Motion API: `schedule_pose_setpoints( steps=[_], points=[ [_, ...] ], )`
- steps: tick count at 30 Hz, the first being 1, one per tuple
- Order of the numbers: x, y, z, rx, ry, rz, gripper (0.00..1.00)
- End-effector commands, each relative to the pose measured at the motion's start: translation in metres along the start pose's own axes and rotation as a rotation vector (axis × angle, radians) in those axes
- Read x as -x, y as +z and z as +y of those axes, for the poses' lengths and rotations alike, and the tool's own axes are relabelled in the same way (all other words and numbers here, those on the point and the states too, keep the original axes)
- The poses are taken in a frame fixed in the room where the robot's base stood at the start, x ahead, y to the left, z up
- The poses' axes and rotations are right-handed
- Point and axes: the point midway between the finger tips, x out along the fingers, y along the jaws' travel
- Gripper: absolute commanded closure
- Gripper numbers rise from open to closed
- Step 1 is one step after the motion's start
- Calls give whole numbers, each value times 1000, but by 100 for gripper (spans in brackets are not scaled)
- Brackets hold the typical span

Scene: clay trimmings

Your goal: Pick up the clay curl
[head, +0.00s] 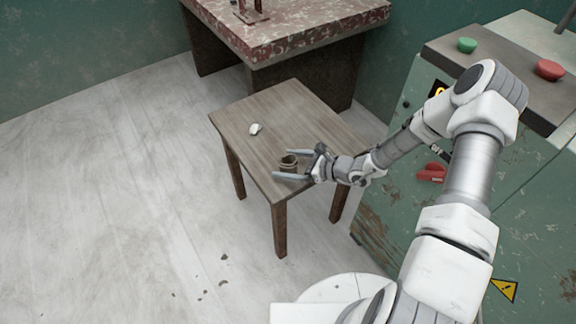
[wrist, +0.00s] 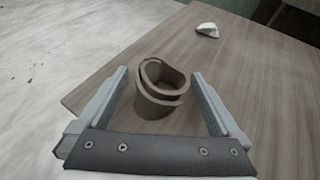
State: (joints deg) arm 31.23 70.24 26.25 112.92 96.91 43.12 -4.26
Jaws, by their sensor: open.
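The clay curl (head: 288,164) is a brown, rolled strip standing near the front right edge of the small wooden table (head: 262,112). In the wrist view the curl (wrist: 160,90) shows its overlapping spiral end and open hollow top. My gripper (head: 290,165) is open at the table's right side, low over the top. In the wrist view its two fingers (wrist: 160,82) lie on either side of the curl, with a gap visible on each side. The curl's lower part is partly hidden by a finger in the head view.
A small white lump (head: 255,129) lies on the table, farther back; it also shows in the wrist view (wrist: 207,30). A larger stone-topped table (head: 290,35) stands behind. A green machine cabinet (head: 420,110) stands close on the right. The floor at left is mostly clear.

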Motion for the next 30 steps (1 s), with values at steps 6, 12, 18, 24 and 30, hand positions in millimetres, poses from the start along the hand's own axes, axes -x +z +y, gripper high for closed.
schedule_pose_setpoints(
  steps=[6, 12, 18, 24, 30],
  points=[
    [0, 0, 0, 0, 0, 0, 36],
    [1, 0, 0, 0, 0, 0, 72],
    [1, 0, 0, 0, 0, -1, 89],
    [3, 6, 0, 1, 0, -1, 89],
    [16, 39, 0, 3, 0, -1, 89]
  ],
)
